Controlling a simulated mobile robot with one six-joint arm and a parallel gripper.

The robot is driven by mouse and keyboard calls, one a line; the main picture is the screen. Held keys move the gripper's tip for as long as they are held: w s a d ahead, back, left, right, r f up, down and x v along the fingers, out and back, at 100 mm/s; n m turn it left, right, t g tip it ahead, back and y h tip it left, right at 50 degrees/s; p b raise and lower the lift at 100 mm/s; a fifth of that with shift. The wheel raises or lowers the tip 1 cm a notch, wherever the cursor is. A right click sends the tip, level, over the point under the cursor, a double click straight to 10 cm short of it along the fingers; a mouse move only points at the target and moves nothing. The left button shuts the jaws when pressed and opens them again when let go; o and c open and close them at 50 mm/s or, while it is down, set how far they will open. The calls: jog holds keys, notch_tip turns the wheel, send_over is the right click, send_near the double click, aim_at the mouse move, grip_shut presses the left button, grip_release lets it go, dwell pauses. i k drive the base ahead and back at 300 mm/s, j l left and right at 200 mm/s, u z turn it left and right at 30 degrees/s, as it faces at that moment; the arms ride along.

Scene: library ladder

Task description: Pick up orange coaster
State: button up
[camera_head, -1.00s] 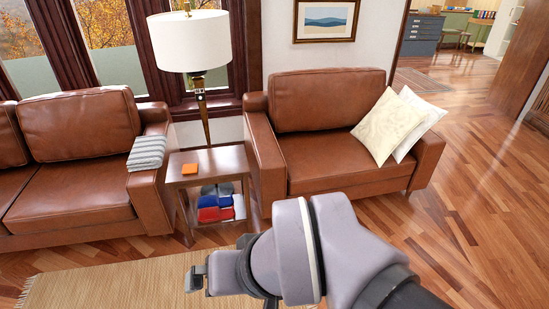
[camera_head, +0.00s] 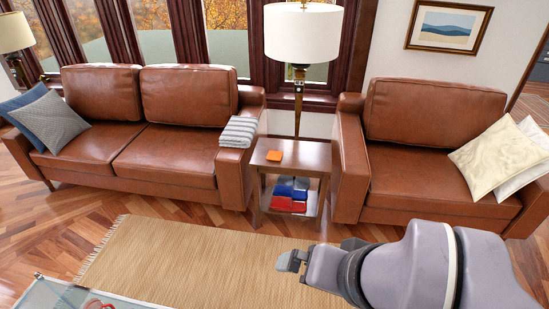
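The orange coaster (camera_head: 274,156) is a small flat orange square. It lies on the top of the wooden side table (camera_head: 314,159), towards its left part, between the sofa and the armchair. My gripper (camera_head: 284,262) is at the lower right of the picture, over the woven rug and well apart from the side table. It points left, and its fingers are too small to tell whether they are open or shut. Nothing covers the coaster.
A white-shaded lamp (camera_head: 302,35) stands at the side table's back. A brown sofa (camera_head: 175,152) and an armchair (camera_head: 427,160) flank the table. Blue and red items (camera_head: 290,192) lie on its lower shelf. A glass table (camera_head: 75,295) is at lower left. The rug (camera_head: 190,255) is clear.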

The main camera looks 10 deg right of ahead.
aim_at(272, 156)
jog(key=i+l+z, duration=0.1)
jog(key=i+l, duration=0.15)
jog(key=i+j+z, duration=0.3)
jog(key=i+j, duration=0.3)
jog(key=i, duration=0.25)
jog(key=i+j+z, duration=0.25)
jog(key=i+j, duration=0.5)
jog(key=i+j+z, duration=0.3)
jog(key=i+j, duration=0.4)
jog(key=j, duration=0.25)
jog(key=i+j, duration=0.1)
jog(key=j, duration=0.25)
jog(key=i+j+z, duration=0.15)
jog(key=j, duration=0.5)
jog(key=z, duration=0.05)
